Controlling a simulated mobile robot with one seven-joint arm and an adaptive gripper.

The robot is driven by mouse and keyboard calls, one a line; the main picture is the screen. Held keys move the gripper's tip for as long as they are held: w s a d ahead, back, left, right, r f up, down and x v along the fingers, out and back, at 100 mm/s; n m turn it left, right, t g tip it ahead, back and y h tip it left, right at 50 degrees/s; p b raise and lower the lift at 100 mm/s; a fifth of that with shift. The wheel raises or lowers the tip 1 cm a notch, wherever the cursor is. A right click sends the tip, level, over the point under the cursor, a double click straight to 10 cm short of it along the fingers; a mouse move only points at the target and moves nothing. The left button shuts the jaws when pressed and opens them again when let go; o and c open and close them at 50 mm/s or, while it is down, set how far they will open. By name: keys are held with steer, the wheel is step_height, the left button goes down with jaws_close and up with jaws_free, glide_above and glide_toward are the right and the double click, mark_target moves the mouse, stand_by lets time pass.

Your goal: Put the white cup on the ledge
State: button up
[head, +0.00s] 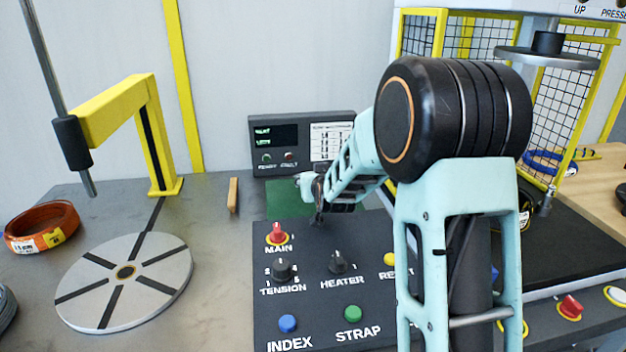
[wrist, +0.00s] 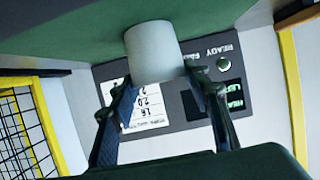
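The white cup (wrist: 153,55) is in the upper middle of the wrist view, against the green surface (wrist: 75,35). In the head view, a small part of the white cup (head: 303,179) shows beside my gripper (head: 317,208), behind the control console. In the wrist view, the two dark fingers of my gripper (wrist: 158,80) stand apart, with their tips at the two sides of the cup. I cannot tell whether they press on it. The green surface also shows in the head view (head: 283,200). I cannot tell which surface is the ledge.
The console (head: 310,275) with knobs and buttons lies below my arm. A display box (head: 275,160) stands behind the cup. A wooden block (head: 233,195), a round turntable (head: 125,280) and an orange coil (head: 42,225) are to the left. A yellow-framed mesh guard (head: 480,40) is at right.

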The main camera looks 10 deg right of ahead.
steer(key=o, duration=0.4)
